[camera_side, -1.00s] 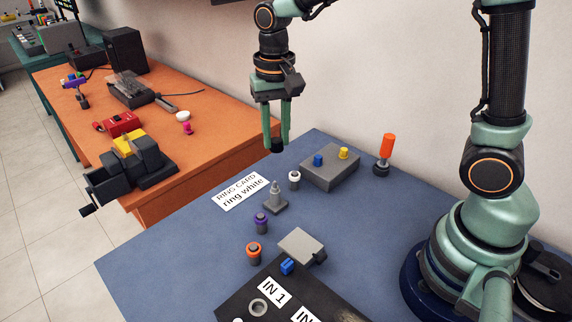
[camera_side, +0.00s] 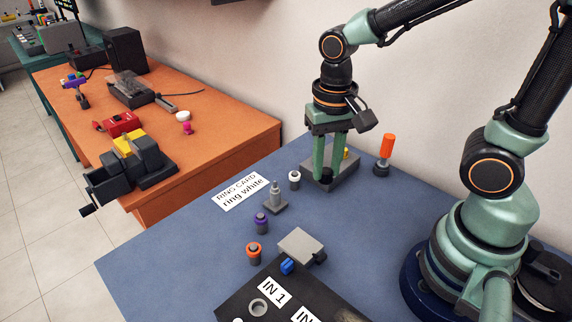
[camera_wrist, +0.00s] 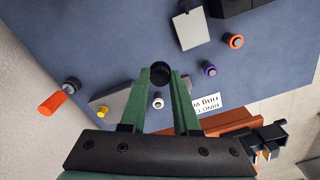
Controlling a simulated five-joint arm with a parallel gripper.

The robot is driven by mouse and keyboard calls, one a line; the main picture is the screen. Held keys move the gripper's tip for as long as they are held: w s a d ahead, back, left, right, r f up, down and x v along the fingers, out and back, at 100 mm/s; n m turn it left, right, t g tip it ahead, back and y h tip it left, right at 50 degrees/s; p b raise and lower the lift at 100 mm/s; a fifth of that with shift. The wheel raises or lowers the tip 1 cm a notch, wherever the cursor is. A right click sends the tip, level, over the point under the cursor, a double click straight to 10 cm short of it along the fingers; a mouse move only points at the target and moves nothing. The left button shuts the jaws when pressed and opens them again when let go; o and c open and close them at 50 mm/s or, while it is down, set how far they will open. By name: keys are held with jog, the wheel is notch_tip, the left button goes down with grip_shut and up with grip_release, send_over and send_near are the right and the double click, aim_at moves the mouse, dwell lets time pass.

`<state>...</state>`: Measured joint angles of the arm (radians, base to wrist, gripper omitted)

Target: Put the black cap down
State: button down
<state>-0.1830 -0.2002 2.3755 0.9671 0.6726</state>
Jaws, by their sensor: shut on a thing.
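My gripper (camera_side: 328,170) points down in the side view, with its two green fingers shut on the black cap (camera_side: 326,177). The cap shows between the fingertips in the wrist view (camera_wrist: 160,73). In the side view, the cap overlaps the grey block (camera_side: 347,175); I cannot tell if it touches the block. The block carries a yellow peg (camera_side: 346,153), partly behind a finger. The block's blue peg is hidden behind my gripper.
A white-ringed post (camera_side: 294,180), a grey stepped post (camera_side: 275,196) and a white card (camera_side: 241,191) are left of my gripper. An orange-handled tool (camera_side: 386,149) stands to the right. Purple (camera_side: 262,223) and orange (camera_side: 254,253) ringed posts stand nearer.

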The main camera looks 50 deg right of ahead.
aim_at(319, 229)
notch_tip(319, 229, down, 15)
jog(key=shift+r, duration=0.2)
dwell(0.4)
jog(key=shift+f, duration=0.15)
jog(key=c, duration=0.6)
grip_release()
jog(key=shift+c, duration=0.2)
notch_tip(319, 229, up, 12)
jog(key=shift+r, duration=0.15)
jog(key=d+r+n+t, duration=0.2)
jog(key=r, duration=0.4)
jog(key=w+d+r+n+t, duration=0.1)
jog(key=d+r+n+t, duration=0.2)
jog(key=r, duration=0.3)
jog(key=shift+w+n+t, duration=0.25)
jog(key=shift+n+t, duration=0.05)
